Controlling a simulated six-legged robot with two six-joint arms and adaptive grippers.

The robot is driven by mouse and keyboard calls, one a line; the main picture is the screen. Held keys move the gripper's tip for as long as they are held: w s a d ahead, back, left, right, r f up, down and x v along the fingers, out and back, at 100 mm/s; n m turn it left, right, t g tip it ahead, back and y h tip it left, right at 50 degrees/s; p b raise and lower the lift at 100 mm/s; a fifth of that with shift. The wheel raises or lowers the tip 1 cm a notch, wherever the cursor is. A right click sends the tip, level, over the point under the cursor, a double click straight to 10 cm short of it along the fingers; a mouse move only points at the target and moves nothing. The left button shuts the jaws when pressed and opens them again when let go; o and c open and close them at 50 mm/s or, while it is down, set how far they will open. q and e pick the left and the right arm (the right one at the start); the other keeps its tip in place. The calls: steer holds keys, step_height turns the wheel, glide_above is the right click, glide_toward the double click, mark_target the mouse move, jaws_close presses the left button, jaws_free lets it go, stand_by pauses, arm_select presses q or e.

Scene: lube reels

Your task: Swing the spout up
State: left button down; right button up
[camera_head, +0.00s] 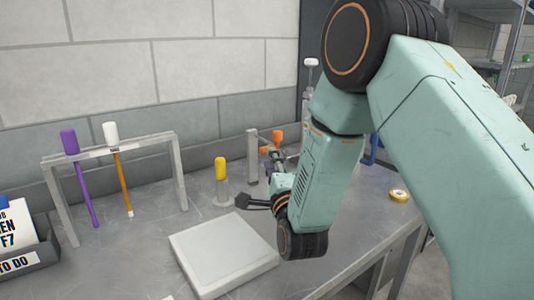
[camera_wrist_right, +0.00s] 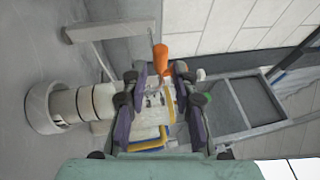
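An orange part (camera_head: 271,142), which may be the spout, sits beside a short grey post on the workbench. In the right wrist view an orange tapered piece (camera_wrist_right: 162,58) points away from a pale body (camera_wrist_right: 150,115) with a yellow edge. My right gripper (camera_head: 264,178) is near the orange part, its dark fingers spread apart. In the right wrist view the fingers (camera_wrist_right: 158,100) stand on both sides of the pale body, and I cannot tell whether they touch it. My arm hides part of the fixture in the head view. My left gripper is not in view.
A yellow-topped bottle (camera_head: 220,168) stands left of the gripper. A white slab (camera_head: 222,255) lies in front. A grey rack (camera_head: 120,150) holds a purple and a white-headed tool. A yellow tape roll (camera_head: 399,196) lies right of my arm. The wall is behind.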

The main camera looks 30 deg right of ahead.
steer(key=shift+x, duration=2.9)
steer(key=shift+d, duration=0.1)
steer(key=shift+s, duration=0.1)
steer(key=shift+c, duration=0.8)
jaws_close()
steer(key=shift+r, duration=0.1)
